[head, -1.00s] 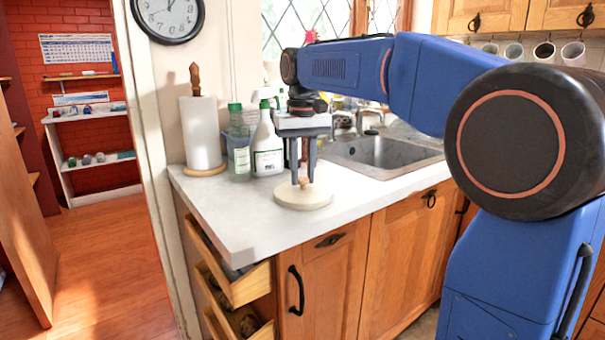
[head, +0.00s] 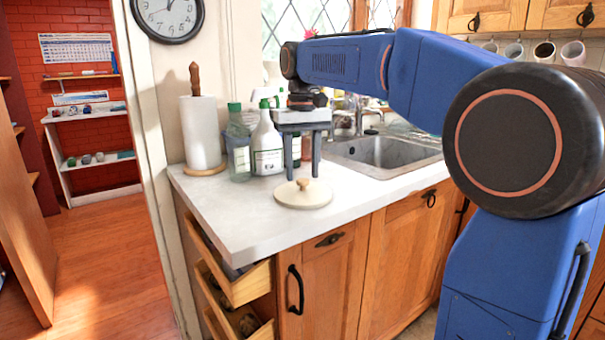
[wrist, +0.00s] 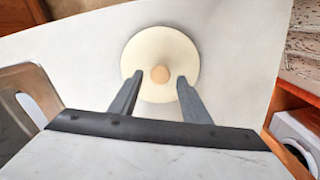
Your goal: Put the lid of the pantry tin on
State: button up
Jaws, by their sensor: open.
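The lid, a round cream disc with a small wooden knob, lies flat on the white counter in the head view (head: 304,197). It also shows in the wrist view (wrist: 150,48). My gripper (head: 302,176) is open and empty above the lid, fingers pointing down. In the wrist view, its fingertips (wrist: 160,80) appear on either side of the knob (wrist: 160,74), with gaps. The head view shows them at or slightly above knob height. I cannot make out a pantry tin in either view.
A paper towel roll (head: 201,133), a green-capped bottle (head: 238,145) and a spray bottle (head: 267,145) stand behind the lid. The sink (head: 385,153) is to the right. Open drawers (head: 235,283) jut out below the counter. The counter's left front is clear.

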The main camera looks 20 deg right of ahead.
aim_at(302, 179)
notch_tip(302, 179, up, 11)
jog(key=shift+f, duration=0.15)
